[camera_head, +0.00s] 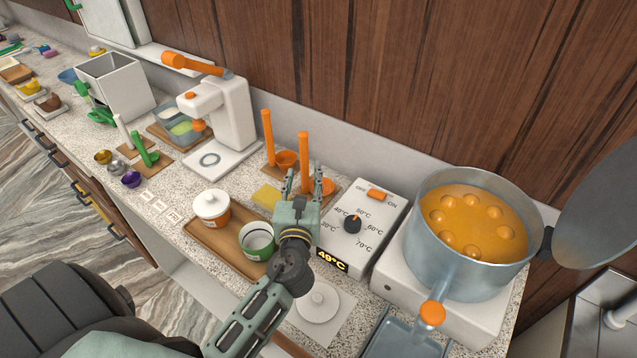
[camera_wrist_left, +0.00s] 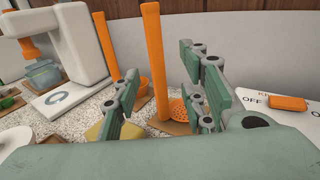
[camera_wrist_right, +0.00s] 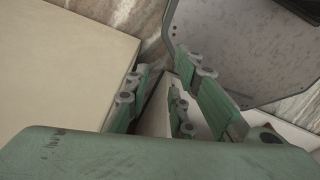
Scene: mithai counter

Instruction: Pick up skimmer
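The orange skimmer (camera_head: 304,150) stands upright on a wooden board, its long handle rising and its perforated disc at the bottom right. In the left wrist view, the skimmer handle (camera_wrist_left: 155,55) shows in the gap between the fingers, apart from both, and the holed disc is partly covered by the right finger. My left gripper (camera_head: 303,182) is open and empty, just in front of the skimmer; it also frames the left wrist view (camera_wrist_left: 165,92). My right gripper (camera_wrist_right: 160,90) is open and empty, away from the counter items.
An orange ladle (camera_head: 267,132) stands just left of the skimmer. A steel pot (camera_head: 440,268) of orange liquid stands at right.

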